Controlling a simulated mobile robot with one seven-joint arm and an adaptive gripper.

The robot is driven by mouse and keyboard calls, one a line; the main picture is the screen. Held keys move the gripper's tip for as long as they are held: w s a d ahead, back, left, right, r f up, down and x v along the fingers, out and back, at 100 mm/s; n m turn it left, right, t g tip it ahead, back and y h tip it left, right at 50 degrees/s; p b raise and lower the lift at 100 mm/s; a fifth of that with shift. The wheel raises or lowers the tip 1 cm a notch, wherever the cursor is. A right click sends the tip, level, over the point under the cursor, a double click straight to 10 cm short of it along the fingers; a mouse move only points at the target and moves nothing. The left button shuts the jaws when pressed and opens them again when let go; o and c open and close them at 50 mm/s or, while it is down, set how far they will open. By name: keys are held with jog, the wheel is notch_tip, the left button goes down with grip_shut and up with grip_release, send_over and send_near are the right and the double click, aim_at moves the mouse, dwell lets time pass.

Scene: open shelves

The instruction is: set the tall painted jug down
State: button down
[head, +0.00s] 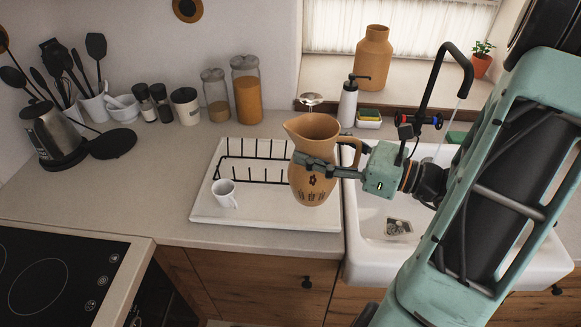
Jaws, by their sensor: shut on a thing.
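The tall painted jug (315,133) is tan with dark painted marks on its lower body, a spout at the left and a handle at the right. It is upright in the head view, in front of the right part of the white drying tray (210,212). My gripper (312,170) is shut on the jug's body, with one finger showing across its front. The other finger is hidden. I cannot tell whether the jug's base touches the tray or is above it.
A white cup (225,194) stands on the tray's left part, before a black wire rack (250,170). The sink (372,255) with its black tap (432,85) is at the right. Glass jars (247,90) stand behind. The counter left of the tray (130,190) is clear.

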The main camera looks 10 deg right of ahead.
jog(key=w+a+f, duration=0.1)
jog(key=f, duration=0.1)
jog(key=w+a+f, duration=0.1)
jog(key=w+f, duration=0.1)
jog(key=w+a+f, duration=0.1)
jog(key=f, duration=0.1)
jog(key=shift+w+a+f, duration=0.1)
jog(key=shift+w+a, duration=0.2)
jog(key=shift+f, duration=1.6)
jog(key=c, duration=0.7)
grip_release()
jog(key=shift+f, duration=0.1)
jog(key=shift+s+d, duration=0.2)
jog(key=shift+d, duration=0.2)
jog(key=b+v, duration=0.2)
jog(key=v, duration=0.9)
jog(key=shift+s+d, duration=0.1)
jog(key=shift+s, duration=0.05)
